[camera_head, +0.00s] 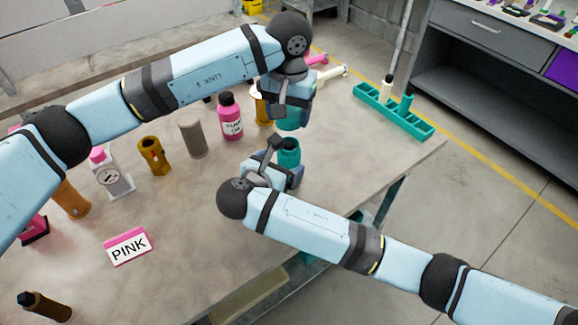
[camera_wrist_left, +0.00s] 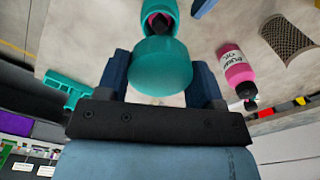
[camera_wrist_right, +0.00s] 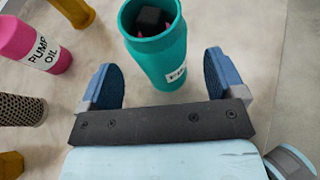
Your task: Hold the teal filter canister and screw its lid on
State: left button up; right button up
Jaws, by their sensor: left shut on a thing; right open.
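The teal lid (camera_wrist_left: 160,66) is between the fingers of my left gripper (camera_wrist_left: 160,80), which is shut on it. In the head view, the lid (camera_head: 289,126) is just above the teal canister (camera_head: 289,153), apart from it as far as I can tell. The canister stands upright on the table, open at the top, with a dark block and some pink inside. It carries a white label in the right wrist view (camera_wrist_right: 158,55).
A pink pump oil bottle (camera_head: 231,117), a grey mesh cylinder (camera_head: 192,138) and a brass part (camera_head: 154,156) stand left of the canister. A teal rack (camera_head: 418,122) lies by the table's right edge. A PINK card (camera_head: 128,246) is at front left.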

aim_at(289, 145)
jog(key=shift+x, duration=1.8)
jog(key=c, duration=1.4)
pick_arm(q)
jog(key=shift+f, duration=2.5)
jog(key=shift+f, duration=0.1)
jog(key=shift+f, duration=0.8)
jog(key=shift+f, duration=0.55)
